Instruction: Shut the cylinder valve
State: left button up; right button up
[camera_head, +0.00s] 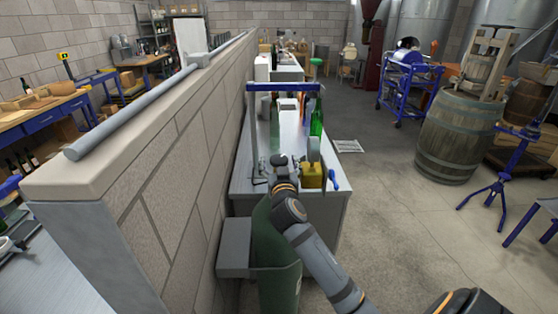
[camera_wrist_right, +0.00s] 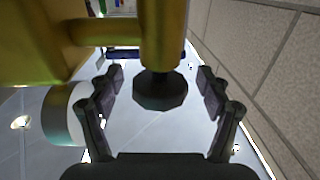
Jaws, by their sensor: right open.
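The green gas cylinder (camera_head: 278,275) stands against the front end of the counter, partly behind my right arm. In the right wrist view a brass valve body (camera_wrist_right: 163,35) ends in a dark, faceted knob (camera_wrist_right: 160,91). The knob lies between the fingers of my right gripper (camera_wrist_right: 160,80), which are open with a gap on both sides. In the head view my right gripper (camera_head: 284,168) is small, above the cylinder, and hides the valve. My left gripper is not in view.
A block wall (camera_head: 190,130) runs close along the left. The counter (camera_head: 240,178) carries a blue-topped frame (camera_head: 284,87), a green bottle (camera_head: 317,120) and a yellow object (camera_head: 312,176). A barrel (camera_head: 455,135) stands at right. Floor between is clear.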

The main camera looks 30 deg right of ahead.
jog(key=c, duration=1.2)
jog(key=shift+f+h+b, duration=0.2)
jog(key=shift+h+b, duration=0.1)
jog(key=shift+b, duration=0.2)
jog(key=m+g+h+b, duration=0.7)
jog(key=g+b, duration=0.1)
jog(key=b, duration=0.4)
jog(key=shift+w+f+b, duration=0.1)
jog(key=shift+b, duration=0.3)
jog(key=shift+m+g+h+b, duration=0.6)
jog(key=shift+m+g, duration=0.2)
jog(key=shift+g, duration=0.6)
jog(key=shift+r+m+g+b, duration=0.25)
jog(key=shift+m+g+b, duration=0.15)
jog(key=shift+m+g, duration=0.1)
